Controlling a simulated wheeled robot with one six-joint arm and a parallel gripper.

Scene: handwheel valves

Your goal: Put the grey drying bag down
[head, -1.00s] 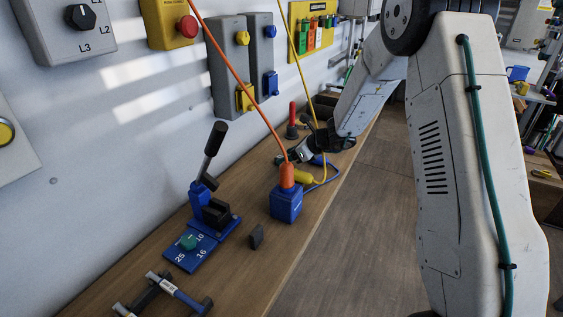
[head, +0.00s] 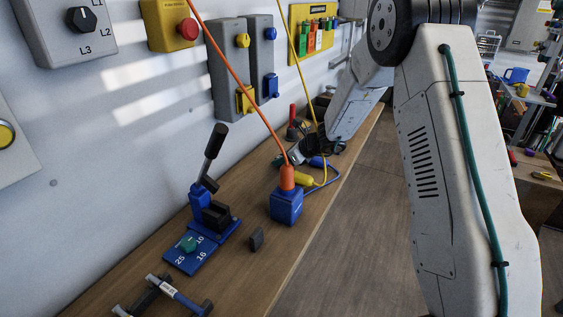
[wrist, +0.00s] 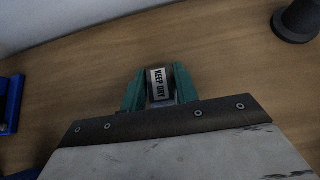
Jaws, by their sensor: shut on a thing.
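The grey drying bag (wrist: 162,84) shows in the wrist view with a white "KEEP DRY" label. It sits between the green fingertips of my gripper (wrist: 159,92), which is shut on it. The wooden bench (wrist: 85,60) lies behind and around it; I cannot tell whether the bag touches the wood. In the head view my gripper (head: 298,153) is low over the far part of the bench, behind the orange cable.
A blue block with an orange plug (head: 287,205) stands nearer on the bench. A yellow connector (head: 302,179) lies close to my gripper. A dark round base (wrist: 298,20) is at the wrist view's upper right. Orange and yellow cables hang across the bench.

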